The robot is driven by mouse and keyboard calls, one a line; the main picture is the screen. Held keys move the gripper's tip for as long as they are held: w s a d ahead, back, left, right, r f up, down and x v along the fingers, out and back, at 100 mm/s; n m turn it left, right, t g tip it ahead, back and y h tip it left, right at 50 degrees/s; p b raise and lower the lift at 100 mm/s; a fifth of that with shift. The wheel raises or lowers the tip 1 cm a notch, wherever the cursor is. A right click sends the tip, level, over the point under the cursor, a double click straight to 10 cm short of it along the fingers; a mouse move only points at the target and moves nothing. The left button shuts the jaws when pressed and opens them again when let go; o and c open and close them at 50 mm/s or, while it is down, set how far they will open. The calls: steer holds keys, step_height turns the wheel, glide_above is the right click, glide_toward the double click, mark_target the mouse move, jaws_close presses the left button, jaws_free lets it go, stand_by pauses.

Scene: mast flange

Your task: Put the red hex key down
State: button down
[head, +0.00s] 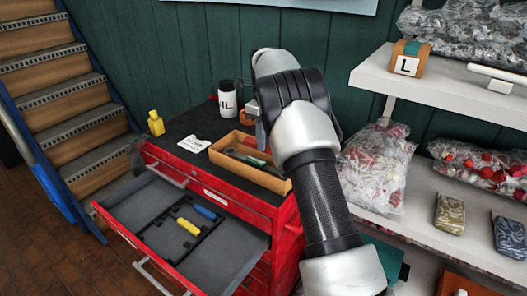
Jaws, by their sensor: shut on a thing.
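My gripper (259,126) shows only in part, as grey metal at the left edge of my arm, over the back right of the red tool cabinet's top. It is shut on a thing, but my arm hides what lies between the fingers. I cannot make out the red hex key anywhere. The red tool cabinet (262,214) has its top drawer (220,266) pulled open. In the drawer lies a dark tool insert (161,238) with a yellow-handled tool (188,227) and a blue-handled tool (205,212).
A wooden tray (226,160) on the cabinet holds a green-handled tool (248,157) and dark tools. A white labelled jar (227,104), a yellow bottle (155,123) and a paper tag (194,144) stand or lie nearby. White shelves (440,95) are on the right, stairs (60,85) left.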

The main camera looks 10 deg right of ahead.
steer(key=shift+f, duration=1.9)
steer(key=shift+f, duration=0.3)
steer(key=c, duration=1.6)
jaws_free()
steer(key=shift+o, duration=0.2)
